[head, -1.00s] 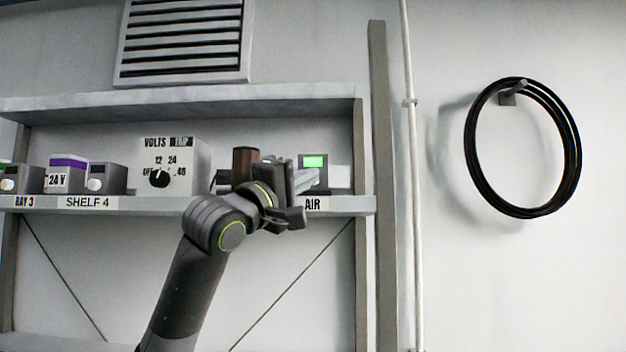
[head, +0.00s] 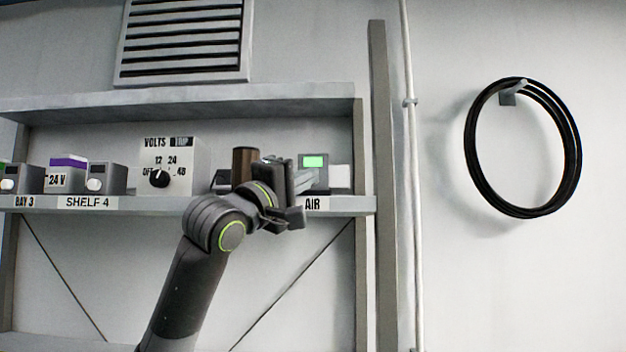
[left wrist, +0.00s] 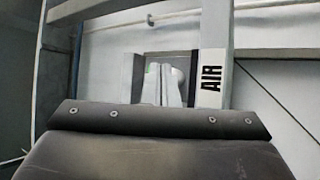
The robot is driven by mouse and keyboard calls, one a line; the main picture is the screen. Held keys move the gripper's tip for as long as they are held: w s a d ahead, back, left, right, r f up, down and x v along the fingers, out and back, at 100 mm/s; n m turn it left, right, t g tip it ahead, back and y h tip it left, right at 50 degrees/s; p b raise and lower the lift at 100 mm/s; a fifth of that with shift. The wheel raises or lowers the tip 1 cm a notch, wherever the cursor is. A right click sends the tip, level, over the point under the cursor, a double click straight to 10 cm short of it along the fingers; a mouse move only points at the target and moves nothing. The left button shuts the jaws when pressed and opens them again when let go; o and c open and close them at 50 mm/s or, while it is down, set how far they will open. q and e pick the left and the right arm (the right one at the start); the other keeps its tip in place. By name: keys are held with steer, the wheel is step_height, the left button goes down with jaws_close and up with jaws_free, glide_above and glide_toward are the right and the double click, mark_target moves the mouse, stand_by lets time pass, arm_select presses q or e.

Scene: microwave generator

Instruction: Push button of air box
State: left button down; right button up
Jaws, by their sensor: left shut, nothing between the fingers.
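The air box (head: 314,162) is a small grey box with a lit green screen on the right end of the shelf, above the AIR label (head: 312,204). My left gripper (head: 305,181) is shut and empty, its fingertips in front of the box's lower part. The fingers hide the lower front of the box, and I cannot make out its button or tell whether they touch it. In the left wrist view the closed fingers (left wrist: 163,88) point at the grey box (left wrist: 126,76), beside the AIR label (left wrist: 210,78). My right gripper is not in view.
The shelf (head: 130,205) also bears a VOLTS dial box (head: 190,165), a brown cylinder (head: 245,162) and small boxes at left. An upright post (head: 383,180) and a pipe (head: 411,150) stand right of the shelf. A black cable coil (head: 472,150) hangs on the wall.

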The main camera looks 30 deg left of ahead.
arm_select(q)
steer(key=shift+w, duration=0.1)
stand_by(0.3)
steer(key=shift+w+a, duration=0.25)
steer(key=shift+w, duration=0.05)
steer(key=shift+w+a, duration=0.25)
steer(key=shift+w, duration=0.2)
stand_by(0.8)
steer(key=shift+s, duration=0.1)
steer(key=shift+s+d+b, duration=0.45)
steer(key=shift+s, duration=0.25)
steer(key=s+d+b, duration=0.2)
steer(key=s+d, duration=0.1)
steer(key=s, duration=0.2)
steer(key=shift+b, duration=0.3)
